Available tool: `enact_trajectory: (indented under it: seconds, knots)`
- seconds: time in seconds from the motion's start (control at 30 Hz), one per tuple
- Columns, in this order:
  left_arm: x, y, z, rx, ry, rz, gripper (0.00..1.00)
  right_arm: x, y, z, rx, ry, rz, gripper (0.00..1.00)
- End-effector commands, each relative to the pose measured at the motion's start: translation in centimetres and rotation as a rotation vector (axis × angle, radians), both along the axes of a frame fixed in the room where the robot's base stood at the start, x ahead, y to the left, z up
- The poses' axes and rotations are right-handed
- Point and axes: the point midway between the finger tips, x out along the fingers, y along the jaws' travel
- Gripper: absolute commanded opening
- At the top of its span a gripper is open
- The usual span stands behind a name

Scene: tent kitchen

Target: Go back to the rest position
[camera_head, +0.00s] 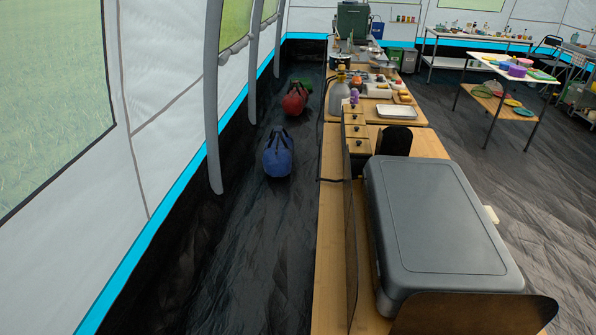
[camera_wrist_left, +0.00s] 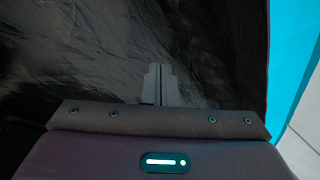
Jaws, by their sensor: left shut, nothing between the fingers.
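My left gripper (camera_wrist_left: 159,84) shows in the left wrist view. Its two grey fingers are together and hold nothing. Behind it are the dark floor sheet, a blue strip and a pale tent wall at the right edge. Neither of my grippers shows in the head view, and the right gripper is in no view.
A wooden table (camera_head: 332,247) with a large grey closed box (camera_head: 430,215) stands close at the right. Blue (camera_head: 278,153) and red (camera_head: 293,103) bags lie on the floor by the tent wall (camera_head: 165,100).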

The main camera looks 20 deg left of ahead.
Motion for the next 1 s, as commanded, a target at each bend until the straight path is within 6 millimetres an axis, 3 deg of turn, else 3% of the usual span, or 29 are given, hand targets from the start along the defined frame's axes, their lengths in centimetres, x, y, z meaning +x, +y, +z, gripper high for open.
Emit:
enact_trajectory:
  seconds: [0.03, 0.1, 0.13, 0.3, 0.5, 0.6, 0.7, 0.83, 1.0]
  knots:
    - [-3.3, 1.3, 0.0, 0.030, 0.029, 0.032, 0.00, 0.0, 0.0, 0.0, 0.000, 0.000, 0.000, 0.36]
    - [-7.3, 3.0, 0.4, 0.073, 0.059, 0.073, 0.00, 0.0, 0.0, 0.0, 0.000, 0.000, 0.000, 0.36]
    - [-6.6, -0.1, -1.2, 0.026, 0.046, 0.077, 0.00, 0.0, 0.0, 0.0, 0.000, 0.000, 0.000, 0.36]
    - [-7.6, -10.7, -5.5, -0.117, 0.051, 0.115, 0.00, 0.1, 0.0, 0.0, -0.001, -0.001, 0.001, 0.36]
    - [-8.6, -24.5, -8.9, -0.294, 0.057, 0.163, 0.00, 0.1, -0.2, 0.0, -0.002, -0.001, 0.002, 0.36]
    - [-8.8, -30.1, -9.5, -0.363, 0.059, 0.183, 0.00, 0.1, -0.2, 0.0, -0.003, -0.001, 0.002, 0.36]
    - [-8.8, -33.8, -9.8, -0.409, 0.061, 0.196, 0.00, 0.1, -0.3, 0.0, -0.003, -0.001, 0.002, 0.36]
    - [-8.8, -36.1, -9.8, -0.437, 0.062, 0.203, 0.00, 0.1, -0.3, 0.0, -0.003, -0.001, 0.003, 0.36]
    - [-8.8, -36.2, -9.8, -0.439, 0.062, 0.203, 0.00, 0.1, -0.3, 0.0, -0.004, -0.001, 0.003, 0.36]
